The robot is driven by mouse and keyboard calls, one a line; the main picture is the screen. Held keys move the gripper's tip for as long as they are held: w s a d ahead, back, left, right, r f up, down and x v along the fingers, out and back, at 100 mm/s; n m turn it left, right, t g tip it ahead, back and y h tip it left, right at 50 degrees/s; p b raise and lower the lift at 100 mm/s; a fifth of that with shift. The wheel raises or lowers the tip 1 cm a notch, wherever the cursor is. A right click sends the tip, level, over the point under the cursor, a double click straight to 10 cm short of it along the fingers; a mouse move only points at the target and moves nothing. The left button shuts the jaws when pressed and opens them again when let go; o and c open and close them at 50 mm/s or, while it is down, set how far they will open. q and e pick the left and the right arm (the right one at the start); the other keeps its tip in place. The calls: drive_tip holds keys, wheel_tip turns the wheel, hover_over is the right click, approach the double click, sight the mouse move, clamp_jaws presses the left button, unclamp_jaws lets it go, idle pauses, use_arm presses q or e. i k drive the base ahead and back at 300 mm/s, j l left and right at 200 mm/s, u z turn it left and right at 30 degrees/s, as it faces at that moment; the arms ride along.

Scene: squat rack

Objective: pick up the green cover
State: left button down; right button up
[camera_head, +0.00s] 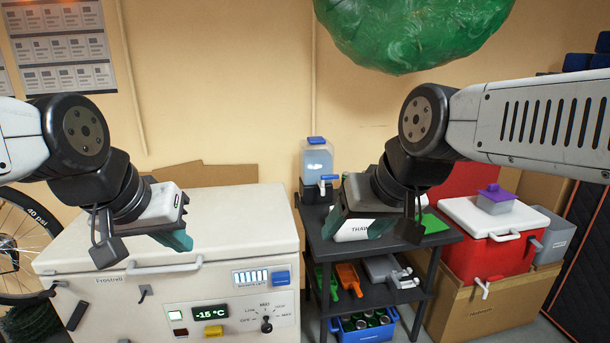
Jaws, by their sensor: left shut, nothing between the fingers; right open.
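A flat bright green piece (434,223), which may be the green cover, lies on the top of the dark shelf cart (446,238). Its left part is hidden behind my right gripper. My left gripper (174,240) is shut and empty, in front of or over the white chest freezer (240,220), well left of the green piece.
A water jug (317,160) stands at the cart's back left. A green scoop (325,283) and an orange scoop (348,279) are on the middle shelf. A red cooler (487,250) stands right of the cart. A large green wrapped shape (410,30) hangs above.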

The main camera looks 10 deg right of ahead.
sight(433, 224)
drive_tip(key=i+l+z, duration=0.2)
drive_tip(key=i+l, duration=0.25)
drive_tip(key=i+l+z, duration=0.15)
drive_tip(key=i+l, duration=0.25)
drive_tip(key=i, duration=0.15)
drive_tip(key=i+l+z, duration=0.2)
drive_tip(key=i, duration=0.35)
drive_tip(key=l, duration=0.1)
